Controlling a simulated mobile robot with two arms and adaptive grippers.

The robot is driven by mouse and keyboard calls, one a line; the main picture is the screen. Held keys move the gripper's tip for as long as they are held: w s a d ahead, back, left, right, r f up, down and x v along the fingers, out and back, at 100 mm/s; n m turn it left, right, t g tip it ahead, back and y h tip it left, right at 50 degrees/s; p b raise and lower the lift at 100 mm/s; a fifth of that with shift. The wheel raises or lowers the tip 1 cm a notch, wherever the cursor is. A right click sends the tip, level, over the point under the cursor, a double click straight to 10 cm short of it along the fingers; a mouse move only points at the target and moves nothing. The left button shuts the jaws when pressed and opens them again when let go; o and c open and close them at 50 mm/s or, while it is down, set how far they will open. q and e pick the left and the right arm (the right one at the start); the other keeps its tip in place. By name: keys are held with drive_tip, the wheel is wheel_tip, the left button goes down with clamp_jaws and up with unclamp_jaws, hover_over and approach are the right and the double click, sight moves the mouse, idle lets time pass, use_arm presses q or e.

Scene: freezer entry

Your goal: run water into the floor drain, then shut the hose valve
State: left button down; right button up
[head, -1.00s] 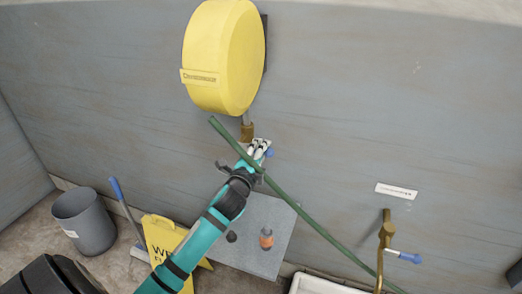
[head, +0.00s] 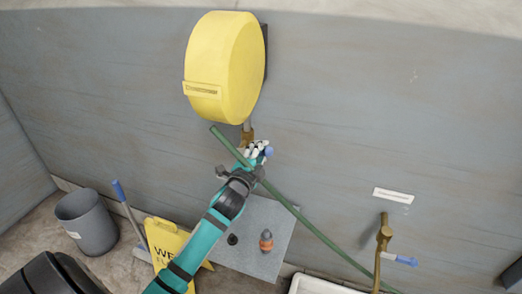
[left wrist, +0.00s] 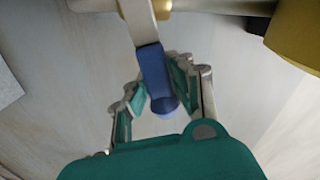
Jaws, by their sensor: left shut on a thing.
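My left gripper (head: 258,150) is at the brass valve (head: 247,136) under the yellow hose reel (head: 222,68). It is shut on a blue valve handle (head: 268,151). In the left wrist view the blue handle (left wrist: 157,80) on its pale lever lies between the fingers (left wrist: 160,98). A long green hose (head: 310,222) slants across in front of my left wrist, from below the reel down to the right. No flowing water shows. I cannot make out a floor drain. My right gripper is not in view.
A brass tap (head: 384,235) with its own blue lever (head: 402,260) is on the wall at right, under a white label (head: 393,195). A grey slab (head: 285,228) bears an orange fitting (head: 266,241). A grey bin (head: 87,222) and yellow wet-floor sign (head: 168,243) stand at left.

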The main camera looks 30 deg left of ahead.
use_arm(q)
drive_tip(key=r+n+p, duration=0.1)
drive_tip(key=a+r+n+p, duration=0.1)
drive_tip(key=r+n, duration=0.1)
drive_tip(key=shift+s+p, duration=0.1)
drive_tip(key=shift+p, duration=0.2)
drive_tip(key=shift+s+a+r+n+p, duration=0.1)
drive_tip(key=shift+a+r+n+p, duration=0.15)
drive_tip(key=shift+n+p, duration=0.25)
drive_tip(key=shift+a+r+n+p, duration=0.2)
drive_tip(key=shift+a+n+p, duration=0.1)
drive_tip(key=shift+n, duration=0.4)
drive_tip(key=c, duration=1.5)
unclamp_jaws()
drive_tip(key=shift+c, duration=0.2)
drive_tip(key=o, duration=0.6)
drive_tip(key=shift+s+f, duration=0.1)
drive_tip(key=shift+c, duration=0.2)
drive_tip(key=shift+f, duration=0.1)
drive_tip(key=shift+d, duration=0.1)
